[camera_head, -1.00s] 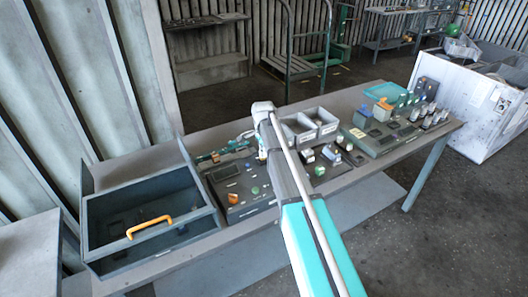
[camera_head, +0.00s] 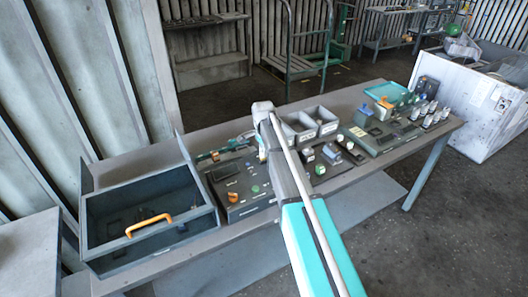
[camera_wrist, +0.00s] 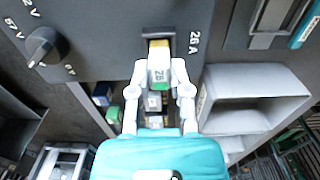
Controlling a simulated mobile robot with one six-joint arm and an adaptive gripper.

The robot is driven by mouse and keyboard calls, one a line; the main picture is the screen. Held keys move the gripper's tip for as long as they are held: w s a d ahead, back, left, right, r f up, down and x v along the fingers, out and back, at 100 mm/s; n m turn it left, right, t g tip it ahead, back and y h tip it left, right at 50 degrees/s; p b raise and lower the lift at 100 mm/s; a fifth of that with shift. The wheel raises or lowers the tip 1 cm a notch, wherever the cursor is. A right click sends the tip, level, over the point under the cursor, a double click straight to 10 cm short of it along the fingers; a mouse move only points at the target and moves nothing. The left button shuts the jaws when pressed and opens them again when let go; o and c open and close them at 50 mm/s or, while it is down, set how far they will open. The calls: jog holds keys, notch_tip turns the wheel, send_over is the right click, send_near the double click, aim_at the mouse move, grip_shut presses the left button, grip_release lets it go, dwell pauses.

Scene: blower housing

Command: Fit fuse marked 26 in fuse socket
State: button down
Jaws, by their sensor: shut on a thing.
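In the wrist view my gripper (camera_wrist: 160,80) is shut on a small fuse (camera_wrist: 159,70) with a white body and a green band. The mark on its face is small and partly unclear. The fuse is at a dark slot, the fuse socket (camera_wrist: 156,32), in a grey panel with the label "26 A" beside it. A yellowish strip shows between the fuse and the slot's edge. I cannot tell how deep the fuse sits. In the head view my arm hides the fuse, the socket and the fingertips.
A black rotary knob (camera_wrist: 40,43) sits on the panel left of the socket. A grey bin (camera_wrist: 255,98) is at the right. In the head view the table (camera_head: 150,150) carries an open box with an orange handle (camera_head: 148,225), small bins and several parts.

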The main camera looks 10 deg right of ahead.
jog(key=shift+f+b, duration=0.55)
jog(key=shift+f, duration=0.05)
jog(key=c, duration=0.5)
grip_release()
jog(key=shift+r, duration=0.15)
